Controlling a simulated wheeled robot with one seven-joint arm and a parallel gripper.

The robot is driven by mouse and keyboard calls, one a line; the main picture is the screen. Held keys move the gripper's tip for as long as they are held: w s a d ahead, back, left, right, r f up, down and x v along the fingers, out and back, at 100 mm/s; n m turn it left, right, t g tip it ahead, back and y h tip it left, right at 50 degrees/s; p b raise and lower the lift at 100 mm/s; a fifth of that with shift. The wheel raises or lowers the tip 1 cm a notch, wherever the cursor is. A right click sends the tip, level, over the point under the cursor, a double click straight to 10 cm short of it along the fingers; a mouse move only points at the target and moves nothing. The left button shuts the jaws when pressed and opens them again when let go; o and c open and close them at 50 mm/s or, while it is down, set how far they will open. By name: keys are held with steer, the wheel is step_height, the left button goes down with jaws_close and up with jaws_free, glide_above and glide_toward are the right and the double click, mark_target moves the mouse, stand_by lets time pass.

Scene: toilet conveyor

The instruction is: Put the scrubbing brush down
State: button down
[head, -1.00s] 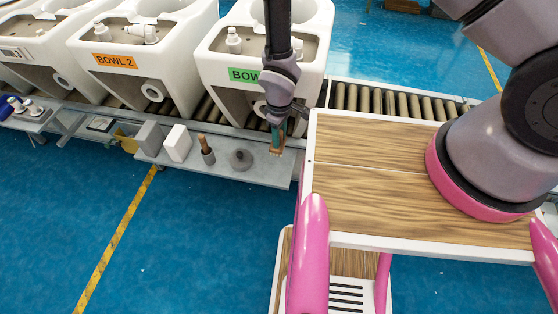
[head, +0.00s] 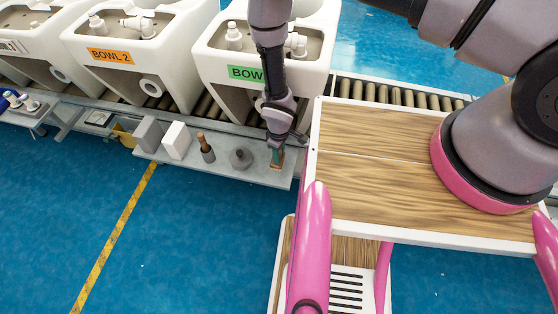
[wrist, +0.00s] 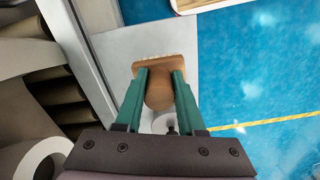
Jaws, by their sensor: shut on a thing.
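The scrubbing brush (wrist: 158,92) has a brown wooden body with pale bristles along its far edge in the wrist view. My gripper (wrist: 159,76) has green fingers, one on each side of the brush's rounded wooden part, and is shut on it. In the head view my gripper (head: 276,151) points down over the right end of the grey shelf (head: 222,166), with the brush (head: 276,166) low at its tips. The bristle end is at or very near the shelf surface; I cannot tell whether it touches.
On the shelf left of the brush are a grey round-based item (head: 241,158), a wooden-handled tool (head: 205,147) and a white block (head: 176,141). White toilet bowls (head: 262,60) stand on the roller conveyor (head: 395,95) behind. My wood-topped base is at the right.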

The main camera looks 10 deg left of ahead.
steer(key=shift+f, duration=2.1)
steer(key=c, duration=0.5)
jaws_free()
steer(key=shift+f, duration=0.15)
step_height(320, 180, up, 12)
steer(key=shift+r, duration=0.15)
